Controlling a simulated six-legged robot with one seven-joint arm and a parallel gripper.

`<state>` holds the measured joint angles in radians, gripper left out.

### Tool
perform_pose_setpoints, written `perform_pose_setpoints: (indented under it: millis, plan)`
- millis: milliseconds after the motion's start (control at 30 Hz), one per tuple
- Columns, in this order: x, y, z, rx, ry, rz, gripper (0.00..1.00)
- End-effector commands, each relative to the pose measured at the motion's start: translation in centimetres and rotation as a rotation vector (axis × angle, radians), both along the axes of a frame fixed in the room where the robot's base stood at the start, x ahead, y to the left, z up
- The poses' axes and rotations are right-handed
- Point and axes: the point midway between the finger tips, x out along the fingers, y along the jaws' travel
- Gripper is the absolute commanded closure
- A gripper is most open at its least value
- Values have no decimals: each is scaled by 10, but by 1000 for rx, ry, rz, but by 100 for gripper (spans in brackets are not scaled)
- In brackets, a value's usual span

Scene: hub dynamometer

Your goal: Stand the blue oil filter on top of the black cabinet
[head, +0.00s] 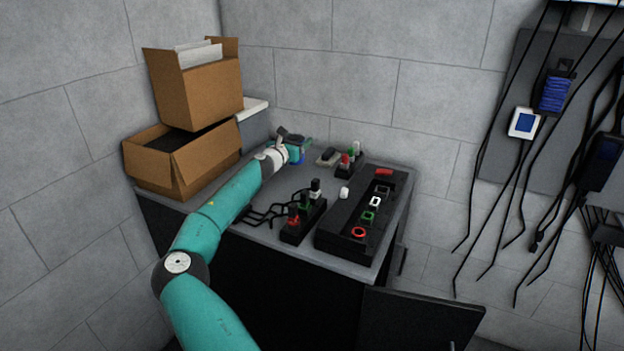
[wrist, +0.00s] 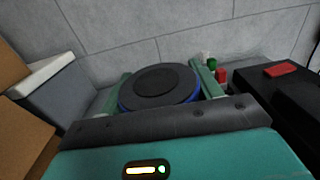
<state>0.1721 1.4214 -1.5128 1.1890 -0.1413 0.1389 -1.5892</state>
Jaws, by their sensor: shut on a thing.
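The blue oil filter (wrist: 160,86) shows in the wrist view as a round dark end with a blue rim. It sits between the two teal fingers of my gripper (wrist: 163,88), which is shut on it. In the head view only a small blue part of the filter (head: 297,157) shows beside my gripper (head: 299,148). The black cabinet (head: 270,295) has a grey top (head: 272,239). My gripper is over the back part of that top. I cannot tell whether the filter touches it.
Two cardboard boxes (head: 200,95) are stacked at the left. A black tray (head: 335,242) with coloured parts lies at the right of the top. Black blocks with coloured plugs (head: 303,218) stand near the front and back. Cables hang on the right wall; a cabinet door (head: 420,318) stands open.

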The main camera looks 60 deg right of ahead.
Motion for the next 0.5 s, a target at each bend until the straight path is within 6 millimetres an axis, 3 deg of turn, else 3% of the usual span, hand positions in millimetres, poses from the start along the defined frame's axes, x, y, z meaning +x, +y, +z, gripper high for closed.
perform_pose_setpoints:
  millis: [33, 200, 500]
  plan:
    - [-2, -15, -1, -1, 1, -23, 72]
    - [-8, -52, -5, -2, -1, -94, 72]
    - [-22, -84, -7, -1, -1, -173, 72]
